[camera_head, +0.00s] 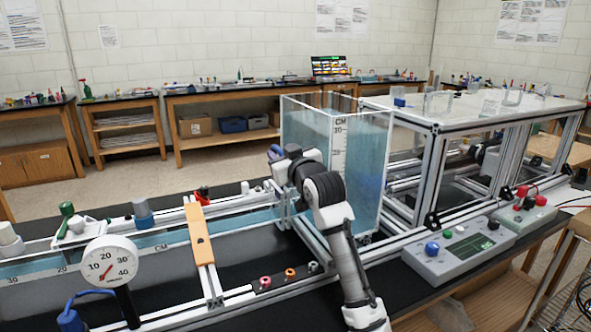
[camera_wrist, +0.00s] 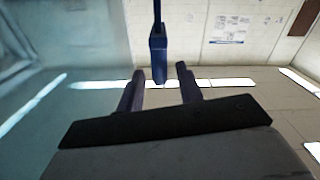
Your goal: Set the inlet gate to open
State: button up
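A blue block-shaped handle (camera_wrist: 158,58) on a thin dark rod shows in the wrist view, probably the inlet gate's handle. Its end appears between my gripper's two dark fingers (camera_wrist: 159,72), with a gap on each side. I cannot tell whether it is truly between them or a little beyond. In the head view my gripper (camera_head: 274,153) is at the front left edge of the clear water tank (camera_head: 305,125). My wrist and arm hide the gate there, so its setting cannot be read.
A water channel (camera_head: 160,243) runs left from the tank, with a round dial gauge (camera_head: 108,262) and an orange-topped bar (camera_head: 198,236) across it. A grey control box (camera_head: 459,250) with knobs stands at front right. An aluminium frame (camera_head: 437,165) stands behind.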

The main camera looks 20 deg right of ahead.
jog(key=s+b, duration=0.2)
jog(key=s, duration=0.8)
jog(key=shift+s+d+b, duration=0.15)
jog(key=shift+s+b, duration=0.1)
jog(key=shift+b, duration=0.15)
